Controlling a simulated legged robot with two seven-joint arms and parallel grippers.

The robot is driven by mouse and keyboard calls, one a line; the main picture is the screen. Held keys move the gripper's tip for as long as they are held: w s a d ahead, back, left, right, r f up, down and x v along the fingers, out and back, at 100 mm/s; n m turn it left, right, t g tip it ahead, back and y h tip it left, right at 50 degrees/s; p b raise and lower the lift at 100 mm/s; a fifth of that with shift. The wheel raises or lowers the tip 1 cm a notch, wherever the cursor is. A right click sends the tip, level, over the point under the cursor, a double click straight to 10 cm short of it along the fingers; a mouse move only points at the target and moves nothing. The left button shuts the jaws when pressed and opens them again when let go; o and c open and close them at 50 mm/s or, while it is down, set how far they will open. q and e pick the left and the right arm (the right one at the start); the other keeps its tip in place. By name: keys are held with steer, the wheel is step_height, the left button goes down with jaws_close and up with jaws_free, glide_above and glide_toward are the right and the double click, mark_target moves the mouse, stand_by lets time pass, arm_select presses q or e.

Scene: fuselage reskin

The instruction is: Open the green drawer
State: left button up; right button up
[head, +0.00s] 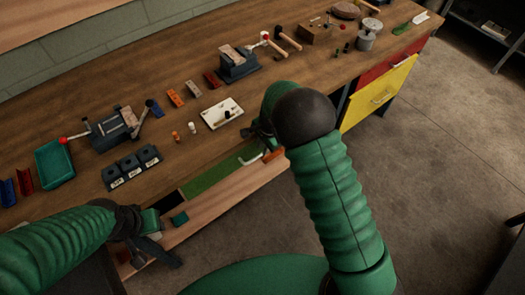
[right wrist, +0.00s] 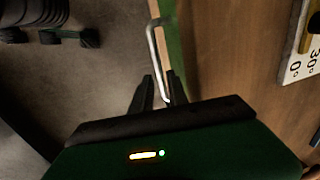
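The green drawer (head: 222,170) shows as a green strip along the near edge of the workbench, partly hidden by my right arm. Its pale bar handle (head: 252,158) is at the strip's right end. In the right wrist view, the handle (right wrist: 154,48) runs down towards the space between my right gripper's two dark fingers (right wrist: 161,88). These fingers are apart; contact with the handle cannot be told. In the head view, my right gripper (head: 262,135) is mostly hidden behind its arm. My left gripper (head: 147,255) is at the lower left with its fingers spread and empty, away from the handle.
The workbench (head: 180,65) carries a vise (head: 238,65), another vise (head: 110,130), a teal tray (head: 54,164), black blocks (head: 132,168) and a white plate (head: 222,113). Red (head: 385,68) and yellow (head: 378,95) drawers are at the right. Floor (head: 440,150) at right is clear.

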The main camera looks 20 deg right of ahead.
steer(key=f, duration=0.3)
steer(key=shift+w+f, duration=0.1)
steer(key=shift+w, duration=0.15)
steer(key=shift+c, duration=0.2)
jaws_close()
steer(key=shift+w, duration=0.1)
stand_by(0.9)
